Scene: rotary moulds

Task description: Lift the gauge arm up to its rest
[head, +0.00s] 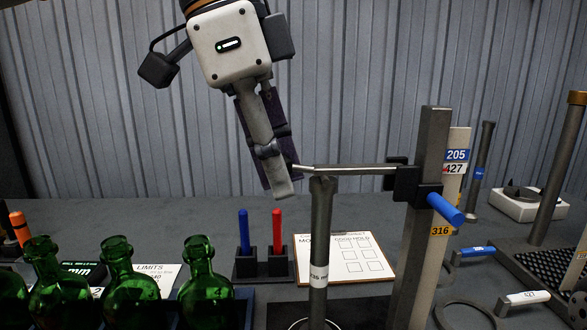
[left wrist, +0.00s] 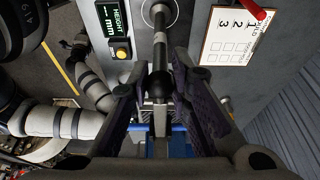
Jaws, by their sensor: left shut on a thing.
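The gauge arm (head: 360,169) is a thin grey bar, about level, running left from a black slider block (head: 402,185) on an upright grey column (head: 421,225). A blue knob (head: 445,208) sticks out of the block. The bar passes at the top of a grey post (head: 319,240); I cannot tell whether they touch. My left gripper (head: 280,180) is shut at the bar's left end. I cannot make out the arm's rest.
Green bottles (head: 117,270) stand in a dark crate at front left. Behind the post are a blue and a red marker (head: 277,232) in holders and a clipboard (head: 345,262). Tall posts and blue and white handles crowd the right. A height display (left wrist: 115,20) shows in the wrist view.

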